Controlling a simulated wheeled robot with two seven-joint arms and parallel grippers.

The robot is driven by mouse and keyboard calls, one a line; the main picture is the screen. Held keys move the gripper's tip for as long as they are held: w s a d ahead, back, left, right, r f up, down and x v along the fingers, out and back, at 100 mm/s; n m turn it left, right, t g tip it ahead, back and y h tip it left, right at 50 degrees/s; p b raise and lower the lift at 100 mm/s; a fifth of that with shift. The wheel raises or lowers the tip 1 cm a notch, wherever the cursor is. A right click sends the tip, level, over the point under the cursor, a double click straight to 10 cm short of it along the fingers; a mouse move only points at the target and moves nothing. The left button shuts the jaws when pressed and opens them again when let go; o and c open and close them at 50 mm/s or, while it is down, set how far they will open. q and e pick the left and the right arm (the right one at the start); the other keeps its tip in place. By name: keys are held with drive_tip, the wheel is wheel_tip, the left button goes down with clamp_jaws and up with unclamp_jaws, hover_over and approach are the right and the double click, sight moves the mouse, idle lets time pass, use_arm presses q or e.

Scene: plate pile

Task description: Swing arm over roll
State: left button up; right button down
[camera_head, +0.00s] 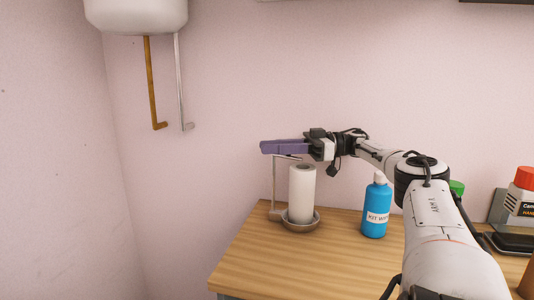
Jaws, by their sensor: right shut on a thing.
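A white paper roll (302,195) stands upright in a round, grey-brown dish-like base (301,223) near the far left of the wooden table. A thin, pale holder post (275,185) rises just left of the roll. Its short top arm (285,157) runs to the right, towards the roll's top. My right gripper (270,147) comes in from the right above the roll, with its purple fingers pointing left. The fingers are shut on the holder arm, right at its top, and hide part of it. My left gripper is out of view.
A blue bottle (375,212) stands right of the roll, below my right arm. A red-capped bottle (522,190) and a dark flat item (513,243) are at the right. The wooden table's (280,265) front left is clear. A white tank (137,14) with pipes hangs on the wall.

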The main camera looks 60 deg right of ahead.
drive_tip(key=shift+a+r, duration=0.15)
drive_tip(key=c, duration=1.8)
unclamp_jaws()
drive_tip(key=shift+c, duration=0.2)
drive_tip(key=shift+o, duration=1.3)
drive_tip(key=shift+s+a+r, duration=0.1)
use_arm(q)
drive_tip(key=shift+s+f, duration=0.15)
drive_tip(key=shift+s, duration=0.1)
